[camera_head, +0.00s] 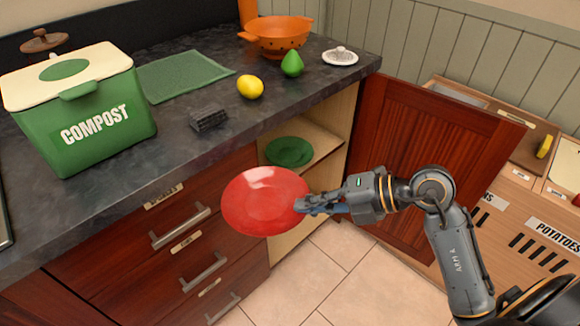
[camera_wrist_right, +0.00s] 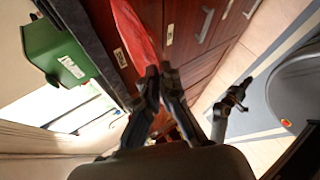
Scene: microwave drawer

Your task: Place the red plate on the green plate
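The red plate (camera_head: 262,205) is held in the air in front of the drawers, its face tilted toward the head camera. My right gripper (camera_head: 303,204) is shut on the plate's right rim. In the right wrist view the red plate (camera_wrist_right: 133,32) shows edge-on beyond the fingertips (camera_wrist_right: 160,72). The green plate (camera_head: 289,151) lies on a shelf inside the open cabinet, behind and a little above the red plate in the head view. The green plate looks empty. My left gripper is not in the head view.
The cabinet door (camera_head: 432,150) stands open to the right. The counter edge overhangs the shelf (camera_head: 325,143). A lemon (camera_head: 250,87), a green pear (camera_head: 292,64), a dark block (camera_head: 208,120) and an orange colander (camera_head: 280,36) sit on the counter. A compost bin (camera_head: 85,110) stands left.

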